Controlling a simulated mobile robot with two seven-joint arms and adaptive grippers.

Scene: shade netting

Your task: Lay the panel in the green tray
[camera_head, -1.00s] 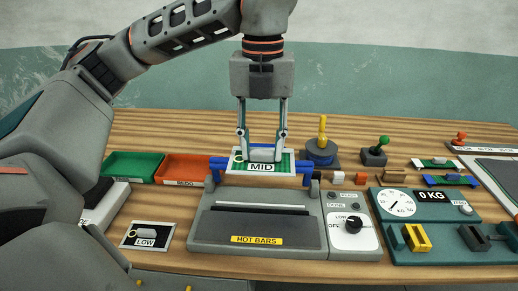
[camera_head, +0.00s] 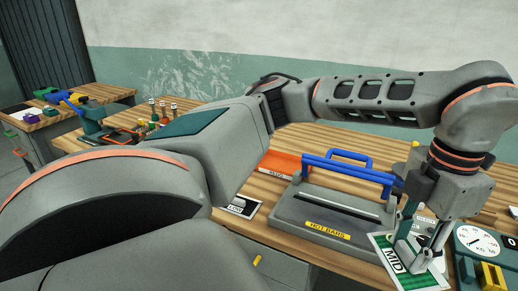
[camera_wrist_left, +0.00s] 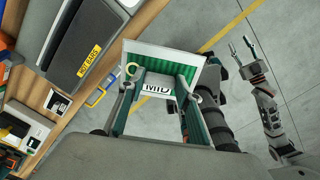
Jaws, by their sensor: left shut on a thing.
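My left gripper (camera_head: 418,252) is shut on the panel (camera_head: 386,262), a flat green board with a white border and a MID label. The panel is held at the front right of the hot bars unit. In the left wrist view the panel (camera_wrist_left: 187,75) is between the fingers (camera_wrist_left: 158,97), with floor behind it. The green tray is not visible in the head view; my left arm covers that part of the table. My right gripper (camera_wrist_left: 242,46) shows only in the left wrist view, with its fingers apart and empty, away from the panel.
The hot bars unit (camera_head: 310,222) with a blue handle (camera_head: 345,170) stands at the table's front. A red tray (camera_head: 283,164) is behind it to the left. A LOW card (camera_head: 240,206) lies left of the unit. A scale (camera_head: 480,242) is at the right edge.

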